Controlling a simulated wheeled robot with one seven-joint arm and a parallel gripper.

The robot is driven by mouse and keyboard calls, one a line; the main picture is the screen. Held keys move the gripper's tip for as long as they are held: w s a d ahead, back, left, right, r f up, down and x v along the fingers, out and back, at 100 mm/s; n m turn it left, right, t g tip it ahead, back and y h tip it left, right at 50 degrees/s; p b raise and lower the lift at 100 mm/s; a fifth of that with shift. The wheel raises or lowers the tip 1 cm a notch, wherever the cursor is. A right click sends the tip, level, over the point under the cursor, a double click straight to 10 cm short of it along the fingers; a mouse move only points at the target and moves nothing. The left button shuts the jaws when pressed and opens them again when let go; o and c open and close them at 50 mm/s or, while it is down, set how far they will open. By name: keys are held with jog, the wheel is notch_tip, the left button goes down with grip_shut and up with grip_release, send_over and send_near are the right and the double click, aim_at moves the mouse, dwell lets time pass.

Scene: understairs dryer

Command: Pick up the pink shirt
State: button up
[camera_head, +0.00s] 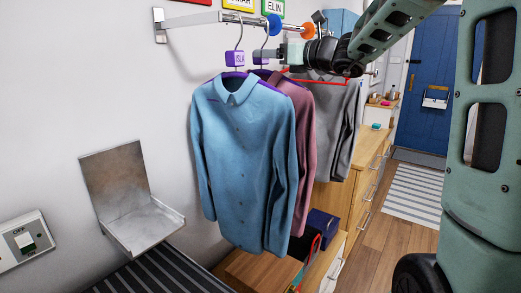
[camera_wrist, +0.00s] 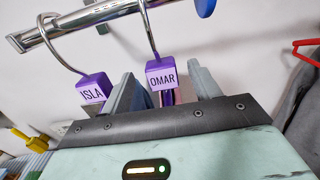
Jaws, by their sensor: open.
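The pink shirt (camera_head: 303,140) hangs from the wall rail, just behind the light blue shirt (camera_head: 243,150), which covers most of it. A purple ISLA tag (camera_head: 236,59) is on the blue shirt's hanger, and it also shows in the wrist view (camera_wrist: 91,91). A purple OMAR tag (camera_wrist: 160,75) is on the neighbouring hanger, which appears to carry the pink shirt. My gripper (camera_head: 281,53) is at the hanger tags, above the shirts. In the wrist view my gripper (camera_wrist: 165,90) is open, with the OMAR hanger between its two grey fingers. Contact cannot be told.
The metal rail (camera_head: 187,20) holds blue and orange discs. A grey garment (camera_head: 338,125) hangs on a red hanger (camera_head: 335,81) to the right. A metal wall bracket (camera_head: 130,200) is at left. Wooden drawers (camera_head: 372,185) stand behind; the floor toward the blue door (camera_head: 435,95) looks clear.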

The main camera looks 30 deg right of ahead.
jog(key=x, duration=0.3)
jog(key=shift+w+p, duration=0.25)
jog(key=shift+p, duration=0.1)
grip_shut()
jog(key=shift+r, duration=0.2)
